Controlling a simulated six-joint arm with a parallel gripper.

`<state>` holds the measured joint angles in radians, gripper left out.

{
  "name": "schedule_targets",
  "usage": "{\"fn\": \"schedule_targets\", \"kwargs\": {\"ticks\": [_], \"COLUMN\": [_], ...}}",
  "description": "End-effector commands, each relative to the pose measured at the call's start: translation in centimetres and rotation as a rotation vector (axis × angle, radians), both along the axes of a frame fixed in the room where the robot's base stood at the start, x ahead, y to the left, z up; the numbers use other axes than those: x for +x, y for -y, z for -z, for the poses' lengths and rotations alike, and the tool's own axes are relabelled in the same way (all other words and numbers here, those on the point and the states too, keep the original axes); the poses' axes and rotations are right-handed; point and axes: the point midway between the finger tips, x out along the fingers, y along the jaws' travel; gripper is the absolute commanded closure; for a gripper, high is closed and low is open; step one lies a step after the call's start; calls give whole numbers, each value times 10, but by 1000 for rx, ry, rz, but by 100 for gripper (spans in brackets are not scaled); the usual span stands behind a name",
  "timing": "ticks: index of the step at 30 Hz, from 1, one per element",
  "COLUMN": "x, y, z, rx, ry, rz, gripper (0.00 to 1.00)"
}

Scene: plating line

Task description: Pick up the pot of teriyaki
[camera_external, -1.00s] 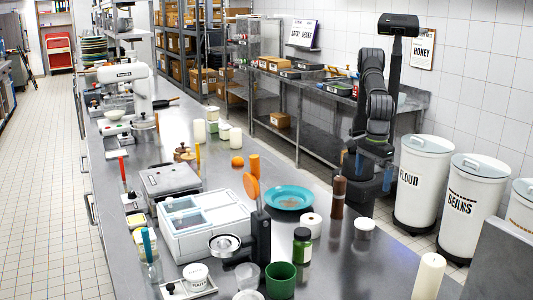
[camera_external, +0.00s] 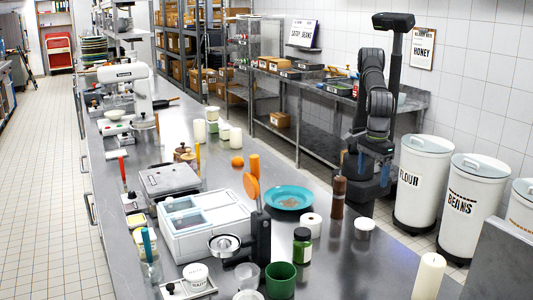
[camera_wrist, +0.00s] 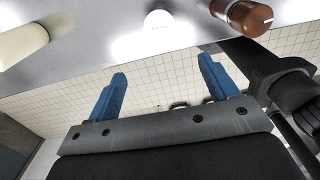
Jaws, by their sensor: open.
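No pot with a readable teriyaki label shows, so I cannot tell which one it is. A small white lidded pot (camera_external: 364,228) stands on the right side of the steel counter; a white round thing (camera_wrist: 158,19) at the top middle of the wrist view seems to be the same pot. A pot with dark lettering (camera_external: 195,274) sits on a small tray at the front left. My gripper (camera_wrist: 162,88) is open and empty, its two blue fingers apart.
A brown mill (camera_external: 338,198), also in the wrist view (camera_wrist: 248,16), stands left of the white pot. A pale candle (camera_external: 428,278) stands at the front right. Bins (camera_external: 422,185) stand beyond.

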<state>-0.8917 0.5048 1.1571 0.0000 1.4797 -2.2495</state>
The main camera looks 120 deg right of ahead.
Motion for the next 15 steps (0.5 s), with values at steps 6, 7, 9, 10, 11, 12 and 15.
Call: {"fn": "schedule_targets", "kwargs": {"ticks": [6,7,9,10,11,12,15], "x": [0,0,0,1,1,1,3], "y": [0,0,0,0,1,1,2], "z": [0,0,1,1,1,2,4], "rx": [0,0,0,0,0,0,0], "ry": [0,0,0,0,0,0,0], "rz": [3,8,43,69,102,157,340], "gripper": [21,21,21,21,21,21,21]}}
